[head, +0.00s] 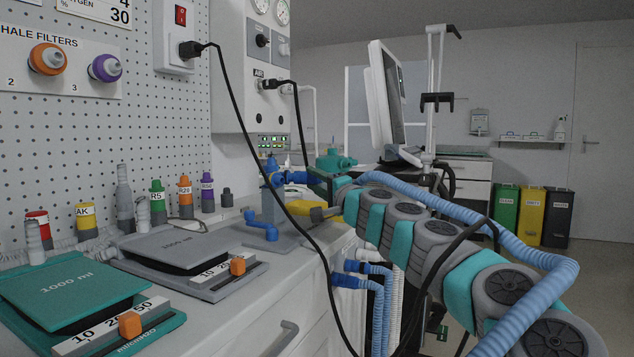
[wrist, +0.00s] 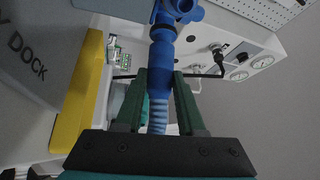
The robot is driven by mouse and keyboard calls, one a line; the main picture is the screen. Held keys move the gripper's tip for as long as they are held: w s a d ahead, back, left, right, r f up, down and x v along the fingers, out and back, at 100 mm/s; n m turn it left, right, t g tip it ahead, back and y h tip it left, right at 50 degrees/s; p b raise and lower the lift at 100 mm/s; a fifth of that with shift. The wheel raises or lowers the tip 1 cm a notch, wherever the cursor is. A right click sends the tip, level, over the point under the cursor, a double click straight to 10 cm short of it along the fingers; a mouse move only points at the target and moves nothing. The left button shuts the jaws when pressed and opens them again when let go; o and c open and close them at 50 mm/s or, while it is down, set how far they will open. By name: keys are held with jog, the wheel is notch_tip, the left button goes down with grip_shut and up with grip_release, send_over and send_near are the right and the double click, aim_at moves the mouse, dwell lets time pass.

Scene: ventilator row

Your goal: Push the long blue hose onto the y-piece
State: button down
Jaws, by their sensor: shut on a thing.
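The long blue hose (head: 450,210) runs along my arm and loops at the right. Its darker blue cuff (head: 293,178) points at the blue y-piece (head: 270,180), which stands on a grey dock. In the wrist view, my gripper (wrist: 160,78) is shut on the cuff (wrist: 161,62), with ribbed hose (wrist: 157,118) between the fingers. The y-piece (wrist: 178,10) is at the top, in line with the cuff. Cuff and y-piece appear to meet, but I cannot tell how far one is over the other. My gripper's fingers are mostly hidden in the head view.
The dock has a yellow part (head: 305,210), also beside my gripper in the wrist view (wrist: 82,95). Black cables (head: 245,130) hang in front of the dock. Other blue hose ends (head: 372,268) hang at the counter's side. A grey 1000 ml test lung (head: 185,248) lies left.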

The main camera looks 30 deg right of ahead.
jog(key=shift+w+a, duration=0.45)
jog(key=shift+a, duration=0.2)
dwell(0.8)
jog(key=shift+c, duration=2.2)
grip_release()
jog(key=a+v, duration=0.1)
jog(key=v, duration=0.6)
jog(key=shift+s+d+b, duration=0.35)
jog(key=shift+d+b, duration=0.1)
jog(key=shift+d, duration=0.1)
jog(key=shift+f, duration=0.1)
